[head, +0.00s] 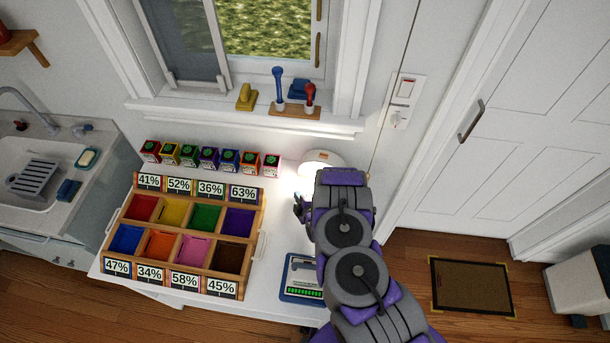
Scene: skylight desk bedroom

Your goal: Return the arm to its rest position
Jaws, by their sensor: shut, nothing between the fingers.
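My arm reaches from the bottom right up over the right end of the white table (270,262). My gripper (299,206) shows only in part at the arm's upper left, beside a bright light on the table. The arm hides most of it. It is shut and I see nothing held in it.
On the table are a wooden sorting tray (256,240) with coloured compartments and percentage labels, a row of small coloured boxes (209,158), a lamp (322,160) and a blue scale-like device (300,277). A sink (40,170) is left. Floor by the doormat (472,287) is clear.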

